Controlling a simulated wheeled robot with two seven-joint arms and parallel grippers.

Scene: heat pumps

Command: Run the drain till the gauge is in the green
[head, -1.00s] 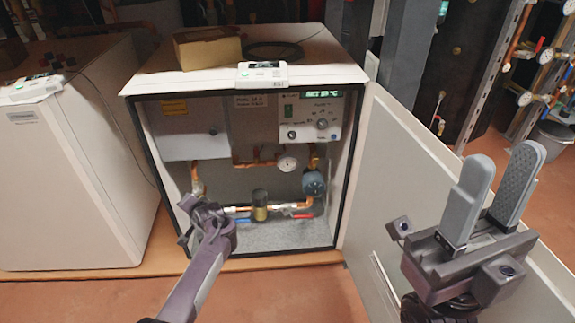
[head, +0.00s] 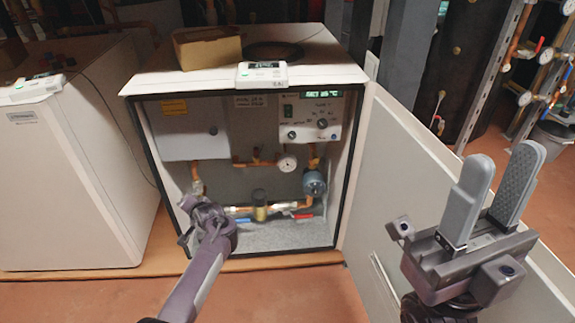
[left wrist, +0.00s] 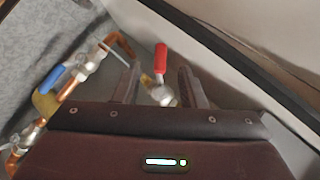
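The open white heat pump cabinet (head: 133,125) holds copper pipes. A small round white gauge (head: 287,163) sits mid-cabinet; its needle is too small to read. A blue-handled valve (head: 241,220) and a red-handled valve (head: 303,216) lie on the lower pipe. My left gripper (head: 188,222) is at the lower left of the cabinet; its fingers are hard to see there. In the left wrist view its fingers (left wrist: 163,84) stand apart, with a red handle (left wrist: 161,60) on a valve between them, no clear contact. A blue handle (left wrist: 50,78) is to its left. My right gripper (head: 502,197) is open and empty at the right.
The cabinet door (head: 405,170) stands open to the right, behind my right gripper. A control panel (head: 315,116) with a lit display is inside, upper right. A cardboard box (head: 208,49) and a white device (head: 262,74) are on top. Another white unit (head: 60,190) stands left.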

